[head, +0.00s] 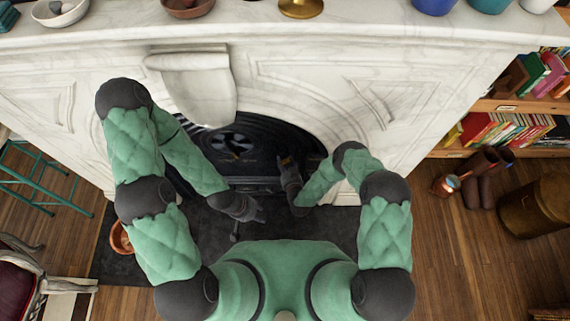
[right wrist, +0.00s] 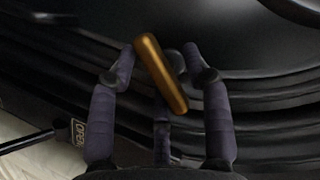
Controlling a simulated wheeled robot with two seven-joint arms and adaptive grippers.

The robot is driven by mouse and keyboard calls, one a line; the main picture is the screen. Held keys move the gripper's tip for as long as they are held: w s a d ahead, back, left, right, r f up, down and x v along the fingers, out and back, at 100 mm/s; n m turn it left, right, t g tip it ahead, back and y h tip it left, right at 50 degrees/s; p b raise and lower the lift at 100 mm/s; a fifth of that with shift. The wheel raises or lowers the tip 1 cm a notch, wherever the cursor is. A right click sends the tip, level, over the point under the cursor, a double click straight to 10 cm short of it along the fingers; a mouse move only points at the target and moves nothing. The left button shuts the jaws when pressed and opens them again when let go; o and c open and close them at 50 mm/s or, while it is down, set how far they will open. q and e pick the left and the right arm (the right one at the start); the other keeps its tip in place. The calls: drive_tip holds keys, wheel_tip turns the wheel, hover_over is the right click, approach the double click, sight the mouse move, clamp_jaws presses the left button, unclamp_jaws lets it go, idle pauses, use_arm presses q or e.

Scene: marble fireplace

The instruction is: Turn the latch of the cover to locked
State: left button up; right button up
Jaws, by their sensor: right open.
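The black fireplace cover (head: 262,150) stands in the arch of the marble fireplace. Its brass latch (head: 286,160) is small in the head view, partly by my right gripper (head: 287,166). In the right wrist view the brass latch (right wrist: 161,73) is a tilted bar, its upper end leaning left. My right gripper (right wrist: 160,62) is open, with purple-grey fingers on both sides of the bar; contact cannot be told. An "OPEN" label (right wrist: 78,132) shows at lower left. My left gripper (head: 254,211) is low before the cover, apart from the latch; its finger opening is unclear.
The marble mantel (head: 380,30) holds bowls and pots above. A dark hearth mat (head: 120,265) lies below. A bookshelf (head: 500,105) and a brass bin (head: 530,205) stand right. A green ladder (head: 45,190) and a chair (head: 30,275) stand left.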

drive_tip(key=shift+w, duration=0.1)
clamp_jaws()
idle(0.3)
drive_tip(key=shift+a+f+m+y+b, duration=0.1)
drive_tip(key=shift+f+m+y+b, duration=0.15)
drive_tip(key=shift+m+y+b, duration=0.5)
drive_tip(key=m+t+b, duration=0.1)
drive_tip(key=m+b, duration=0.2)
drive_tip(key=shift+a+y+b, duration=0.1)
drive_tip(key=shift+y+b, duration=0.25)
drive_tip(key=shift+b, duration=0.05)
drive_tip(key=shift+a+r+m+t+y+b, duration=0.1)
drive_tip(key=shift+m+t+y+b, duration=0.2)
drive_tip(key=shift+m+t+b, duration=0.35)
drive_tip(key=shift+r+m+b, duration=0.1)
drive_tip(key=shift+m+b, duration=0.35)
drive_tip(key=shift+m, duration=0.55)
drive_tip(key=shift+r+y, duration=0.1)
drive_tip(key=shift+y, duration=0.2)
